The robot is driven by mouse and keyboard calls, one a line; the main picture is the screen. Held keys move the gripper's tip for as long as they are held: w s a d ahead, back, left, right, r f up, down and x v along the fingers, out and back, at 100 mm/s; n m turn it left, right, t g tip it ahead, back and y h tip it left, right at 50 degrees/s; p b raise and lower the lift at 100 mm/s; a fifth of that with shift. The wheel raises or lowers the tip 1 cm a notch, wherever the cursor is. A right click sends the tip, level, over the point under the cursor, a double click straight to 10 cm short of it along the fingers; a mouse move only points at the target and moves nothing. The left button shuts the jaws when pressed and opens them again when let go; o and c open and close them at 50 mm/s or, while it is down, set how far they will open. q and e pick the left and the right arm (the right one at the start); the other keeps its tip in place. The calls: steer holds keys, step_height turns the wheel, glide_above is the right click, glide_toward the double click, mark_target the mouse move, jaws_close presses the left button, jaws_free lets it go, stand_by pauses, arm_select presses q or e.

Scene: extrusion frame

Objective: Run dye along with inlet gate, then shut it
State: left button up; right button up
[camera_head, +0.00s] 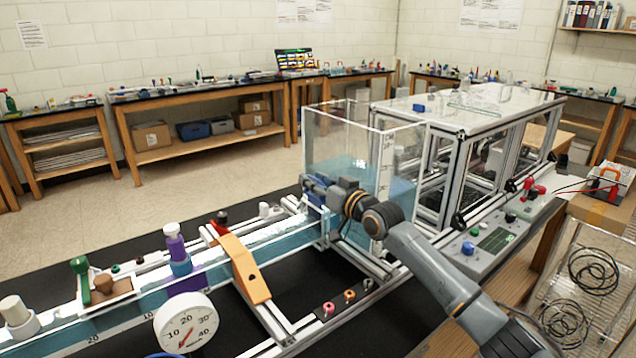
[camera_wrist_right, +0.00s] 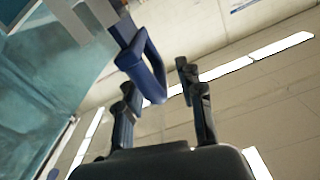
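The inlet gate's blue loop handle (camera_wrist_right: 143,68) shows in the right wrist view; in the head view the gate area is at the tank end of the channel, largely hidden by my right gripper (camera_head: 318,188). In the right wrist view, my right gripper (camera_wrist_right: 160,88) has its fingers apart, with the handle's lower end near the fingertips, closer to the left finger. A clear gap shows to the right finger. A purple bottle-like dye holder (camera_head: 177,246) stands upright over the water channel (camera_head: 215,262). My left gripper is not in view.
A clear water tank (camera_head: 345,135) stands behind my right gripper. An orange bridge piece (camera_head: 245,268) crosses the channel, with a round dial gauge (camera_head: 187,322) in front. A control panel (camera_head: 492,240) lies to the right of my right arm.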

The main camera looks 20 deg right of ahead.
steer(key=shift+s+d+f, duration=0.15)
steer(key=shift+s+d, duration=0.05)
steer(key=shift+s, duration=0.25)
steer(key=v, duration=1.1)
stand_by(6.5)
